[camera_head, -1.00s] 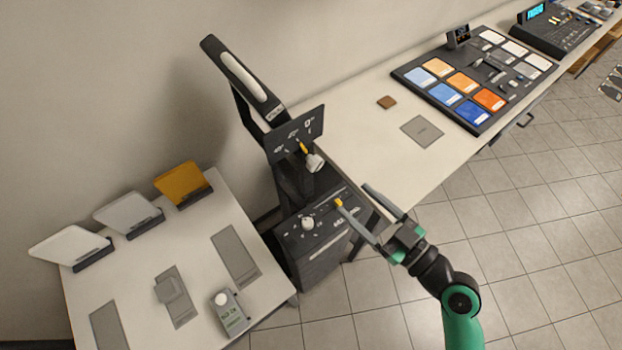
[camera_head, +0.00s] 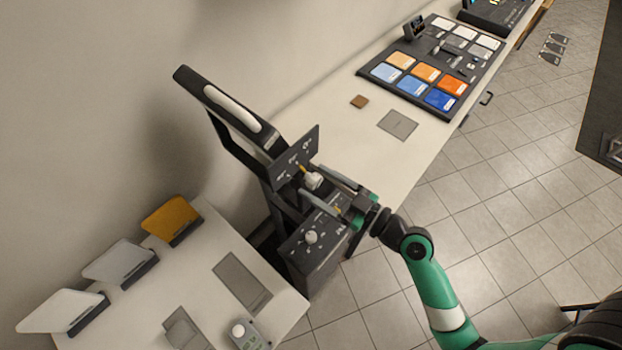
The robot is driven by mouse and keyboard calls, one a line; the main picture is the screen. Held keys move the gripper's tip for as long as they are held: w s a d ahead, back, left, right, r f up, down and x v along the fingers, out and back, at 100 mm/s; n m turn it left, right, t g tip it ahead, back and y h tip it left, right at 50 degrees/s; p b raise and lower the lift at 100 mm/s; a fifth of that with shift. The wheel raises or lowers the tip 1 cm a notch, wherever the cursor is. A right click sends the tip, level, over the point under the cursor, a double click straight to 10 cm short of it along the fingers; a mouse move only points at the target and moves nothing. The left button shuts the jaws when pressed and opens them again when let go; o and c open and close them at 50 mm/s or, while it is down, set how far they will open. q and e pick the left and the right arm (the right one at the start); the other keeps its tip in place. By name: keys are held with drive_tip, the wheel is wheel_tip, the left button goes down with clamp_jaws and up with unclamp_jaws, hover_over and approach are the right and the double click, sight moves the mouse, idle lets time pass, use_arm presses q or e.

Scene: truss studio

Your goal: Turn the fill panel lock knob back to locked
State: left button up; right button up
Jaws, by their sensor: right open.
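The fill panel is a tall dark frame with a long white light (camera_head: 232,112) on top. It bears a tilted dark plate (camera_head: 296,158) with white symbols. A white knob (camera_head: 314,181) with a yellow pointer sticks out of this plate. My right gripper (camera_head: 307,182) is open, with one finger above the knob and one below it. The knob is between the fingers near their tips; I cannot tell whether they touch it. The pointer is small, and its exact setting is unclear. My left gripper is not in view.
A dark box (camera_head: 322,262) with a white dial (camera_head: 311,237) stands below the plate. A white table (camera_head: 225,235) with tilted panels is at the lower left. A long white bench (camera_head: 350,133) with a swatch board (camera_head: 392,87) runs up to the right. Tiled floor is open at right.

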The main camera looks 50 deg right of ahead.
drive_tip(key=shift+s, duration=0.1)
drive_tip(key=shift+c, duration=0.7)
clamp_jaws()
drive_tip(key=shift+m, duration=0.3)
drive_tip(key=shift+f+m+b, duration=0.1)
drive_tip(key=shift+m+b, duration=0.2)
drive_tip(key=shift+m, duration=0.5)
drive_tip(key=m, duration=0.2)
drive_tip(key=shift+m, duration=0.3)
drive_tip(key=m, duration=0.5)
drive_tip(key=shift+m+t+h, duration=0.3)
drive_tip(key=shift+t, duration=0.1)
